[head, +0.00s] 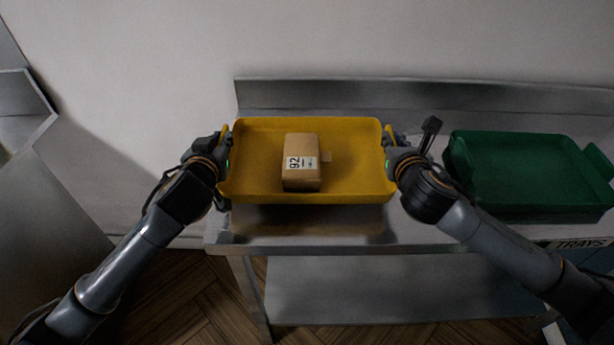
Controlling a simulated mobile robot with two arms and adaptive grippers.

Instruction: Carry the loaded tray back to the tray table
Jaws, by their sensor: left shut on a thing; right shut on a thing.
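A yellow tray (354,167) is in the middle of the head view, with a brown box (302,163) lying in it. The box has a white label reading 92. My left gripper (223,150) is shut on the tray's left end. My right gripper (390,150) is shut on its right end. The tray looks level, over the left part of a steel table (310,229) marked TRAYS. A shadow shows on the table below the tray's front edge. I cannot tell whether the tray touches the table.
A green tray (520,172) stands on the same table to the right, close to my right gripper. The table has a raised back edge (430,94) against the wall and a lower shelf (380,288). Another steel unit (40,220) stands at the far left.

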